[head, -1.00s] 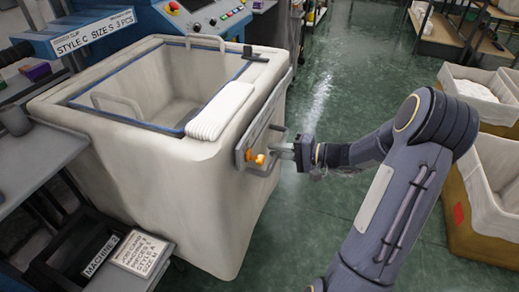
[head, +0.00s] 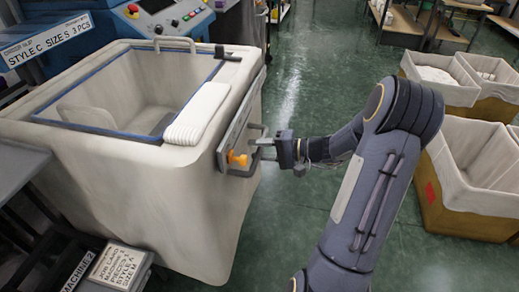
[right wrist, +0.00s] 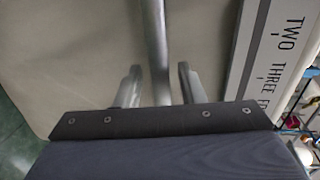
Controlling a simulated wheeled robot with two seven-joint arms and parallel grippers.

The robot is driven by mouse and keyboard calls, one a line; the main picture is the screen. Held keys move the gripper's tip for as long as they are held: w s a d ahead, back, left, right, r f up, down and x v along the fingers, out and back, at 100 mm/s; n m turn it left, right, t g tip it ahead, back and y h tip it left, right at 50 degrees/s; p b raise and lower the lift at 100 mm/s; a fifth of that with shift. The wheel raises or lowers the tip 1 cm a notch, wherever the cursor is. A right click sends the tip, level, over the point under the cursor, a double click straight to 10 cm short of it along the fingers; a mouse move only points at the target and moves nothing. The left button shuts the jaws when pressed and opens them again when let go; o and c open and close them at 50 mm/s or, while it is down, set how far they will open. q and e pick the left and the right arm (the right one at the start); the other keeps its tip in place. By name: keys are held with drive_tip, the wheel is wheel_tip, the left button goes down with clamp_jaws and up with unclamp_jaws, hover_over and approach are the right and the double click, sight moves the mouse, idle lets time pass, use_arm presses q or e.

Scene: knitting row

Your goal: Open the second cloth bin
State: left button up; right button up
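A large cream cloth bin (head: 185,200) with a blue-edged opening stands at the left in the head view. On its right side is a grey plate with an orange knob (head: 237,159) and a metal bar handle (head: 262,129). My right gripper (head: 270,143) is at this handle. In the right wrist view, the metal bar (right wrist: 153,40) runs between the two fingertips of my right gripper (right wrist: 158,85), with a gap on both sides, so the fingers are open around it. My left gripper is not in view. Which bin counts as second is not marked.
Smaller cloth-lined bins (head: 480,205) stand at the right. A machine with buttons (head: 165,15) is behind the large bin. A sign block (head: 118,265) sits at lower left. Green floor (head: 330,60) is open between the bins. A plate reading "TWO THREE" (right wrist: 268,60) shows in the wrist view.

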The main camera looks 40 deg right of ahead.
drive_tip(key=v, duration=0.8)
idle(0.6)
